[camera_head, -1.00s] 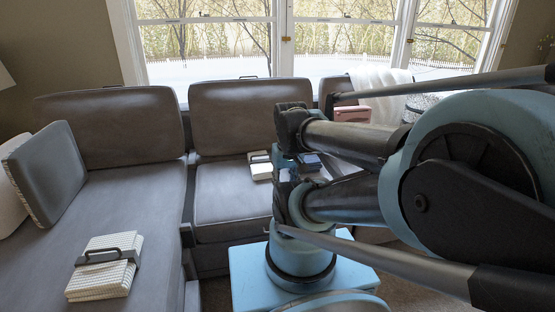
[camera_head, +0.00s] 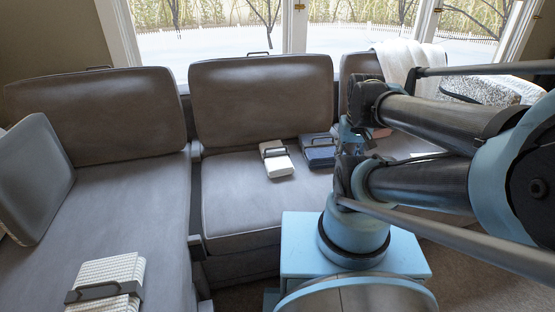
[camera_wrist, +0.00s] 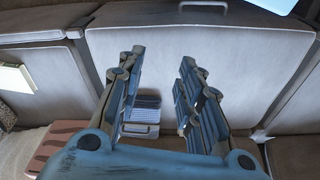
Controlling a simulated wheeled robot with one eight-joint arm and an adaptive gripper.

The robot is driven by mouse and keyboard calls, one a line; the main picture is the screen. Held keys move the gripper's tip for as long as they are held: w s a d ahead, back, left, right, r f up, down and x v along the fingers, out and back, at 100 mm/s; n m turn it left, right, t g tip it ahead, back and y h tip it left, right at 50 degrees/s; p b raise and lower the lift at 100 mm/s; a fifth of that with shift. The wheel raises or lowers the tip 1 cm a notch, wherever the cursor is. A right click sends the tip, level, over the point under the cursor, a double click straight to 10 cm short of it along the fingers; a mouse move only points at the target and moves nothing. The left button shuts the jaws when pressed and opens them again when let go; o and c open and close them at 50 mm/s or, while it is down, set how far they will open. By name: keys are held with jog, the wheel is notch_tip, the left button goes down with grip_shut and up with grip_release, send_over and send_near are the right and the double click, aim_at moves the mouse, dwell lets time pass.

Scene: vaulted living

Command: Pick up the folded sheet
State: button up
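Several folded cloths with handles lie on the grey sofa, and I cannot tell which is the folded sheet. A white folded cloth (camera_head: 277,163) with a dark handle lies on the middle seat. A dark blue folded cloth (camera_head: 318,151) lies to its right, beside my arm. A white checked folded cloth (camera_head: 110,283) with a grey handle lies on the left seat. In the wrist view my gripper (camera_wrist: 163,70) is open and empty. A pale blue-grey striped folded cloth (camera_wrist: 146,106) with a handle shows beyond and between the fingers, apart from them.
The sofa (camera_head: 237,210) has upright backs behind the seats. A grey cushion (camera_head: 38,180) leans at the left. A white throw (camera_head: 408,60) hangs over the right back. A reddish item (camera_wrist: 62,143) is at lower left in the wrist view.

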jog(key=w+a+r+n+y, duration=0.1)
jog(key=w+a+r+n, duration=0.2)
jog(key=w+r+n, duration=0.45)
jog(key=n+g+y, duration=0.3)
jog(key=n, duration=1)
send_over(276, 148)
jog(key=w+d, duration=0.2)
jog(key=d, duration=0.4)
notch_tip(276, 148, down, 14)
jog(key=x, duration=1.2)
jog(key=shift+s+a, duration=0.15)
jog(key=shift+a, duration=0.1)
jog(key=shift+x, duration=2.6)
jog(key=shift+d, duration=0.2)
grip_shut()
